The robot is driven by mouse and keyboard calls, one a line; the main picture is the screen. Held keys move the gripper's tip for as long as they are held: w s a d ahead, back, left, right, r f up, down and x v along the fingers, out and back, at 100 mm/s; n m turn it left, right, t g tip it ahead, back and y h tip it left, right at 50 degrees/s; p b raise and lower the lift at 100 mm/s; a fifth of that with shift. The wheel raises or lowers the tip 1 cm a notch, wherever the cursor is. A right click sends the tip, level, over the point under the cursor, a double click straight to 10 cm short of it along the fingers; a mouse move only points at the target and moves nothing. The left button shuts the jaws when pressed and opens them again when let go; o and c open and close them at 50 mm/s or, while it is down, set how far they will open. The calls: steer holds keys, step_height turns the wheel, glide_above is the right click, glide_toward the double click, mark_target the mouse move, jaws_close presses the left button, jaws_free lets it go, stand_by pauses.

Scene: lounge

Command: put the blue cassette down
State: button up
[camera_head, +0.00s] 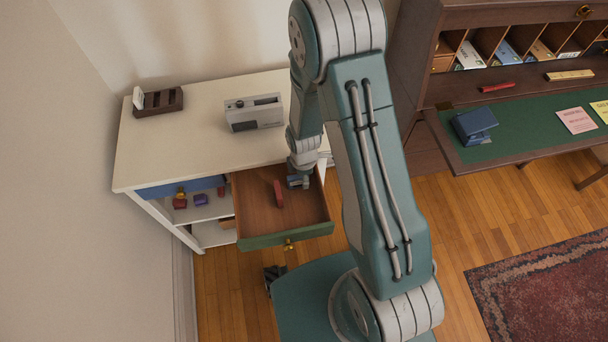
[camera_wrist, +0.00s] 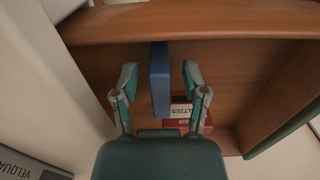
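The blue cassette (camera_wrist: 160,80) stands on edge between the two fingers of my gripper (camera_wrist: 160,82) in the wrist view. A gap shows on each side of it, so my gripper is open around it and not clamped. The open drawer (camera_head: 256,212) has a wooden inside and a green front. In the head view my gripper (camera_head: 299,182) is down at the drawer's right part, and the cassette is mostly hidden there. A red cassette (camera_head: 278,194) with a white label is in the drawer beside it; it also shows in the wrist view (camera_wrist: 173,124).
The white cabinet (camera_head: 190,135) carries a grey cassette player (camera_head: 254,112) and a dark wooden rack (camera_head: 158,102). A blue-fronted drawer (camera_head: 180,187) is left of the open one, with small red and purple things below. A desk (camera_head: 515,143) stands at right.

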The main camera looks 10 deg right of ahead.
steer(key=shift+a, duration=0.15)
steer(key=shift+r, duration=0.35)
steer(key=s+d+r+m+t, duration=0.15)
steer(key=r+m, duration=0.25)
steer(key=r, duration=0.9)
steer(key=s+d+r+m+t, duration=0.15)
steer(key=r+m, duration=0.25)
steer(key=r, duration=1)
steer(key=s+d+r+m+t, duration=0.1)
steer(key=s+r+m+t, duration=0.1)
steer(key=s+r+m, duration=0.7)
steer(key=s+r, duration=0.2)
steer(key=s, duration=0.1)
steer(key=shift+m+t, duration=0.3)
steer(key=shift+s+d, duration=0.1)
